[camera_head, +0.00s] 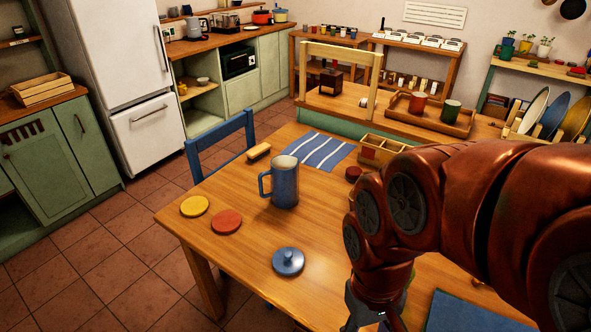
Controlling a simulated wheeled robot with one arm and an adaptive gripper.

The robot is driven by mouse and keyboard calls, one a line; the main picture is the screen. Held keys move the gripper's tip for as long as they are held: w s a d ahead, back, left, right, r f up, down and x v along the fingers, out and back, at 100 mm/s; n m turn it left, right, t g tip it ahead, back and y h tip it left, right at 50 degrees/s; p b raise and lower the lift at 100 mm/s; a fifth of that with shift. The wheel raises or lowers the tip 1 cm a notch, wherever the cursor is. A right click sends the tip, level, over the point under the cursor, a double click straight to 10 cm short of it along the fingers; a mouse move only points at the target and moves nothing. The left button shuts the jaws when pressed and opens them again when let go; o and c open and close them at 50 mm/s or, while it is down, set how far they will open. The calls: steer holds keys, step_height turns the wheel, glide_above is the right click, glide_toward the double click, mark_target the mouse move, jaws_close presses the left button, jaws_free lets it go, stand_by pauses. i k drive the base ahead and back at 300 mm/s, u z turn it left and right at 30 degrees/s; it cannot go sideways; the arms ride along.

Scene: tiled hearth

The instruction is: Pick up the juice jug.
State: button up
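The juice jug (285,187) is a blue, handled jug with a pale inside. It stands upright and without a lid on the wooden table, its handle toward the left. A round blue lid (288,261) with a knob lies on the table in front of it. My gripper (376,318) is at the bottom edge, to the right of and nearer than the lid, apart from the jug. Only its upper part shows; the fingertips are cut off by the frame.
Yellow (194,206) and red (227,222) coasters lie left of the jug. A brush (258,152), a striped blue cloth (320,151) and a wooden compartment box (372,152) are behind it. A blue chair (222,141) stands at the far left edge. The table's front left is clear.

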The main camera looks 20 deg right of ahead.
mark_target(283, 172)
steer(key=u, duration=0.45)
steer(key=k, duration=0.5)
steer(key=u, duration=1.05)
steer(key=i, duration=1)
steer(key=z, duration=0.85)
steer(key=i, duration=0.4)
steer(key=z, duration=0.35)
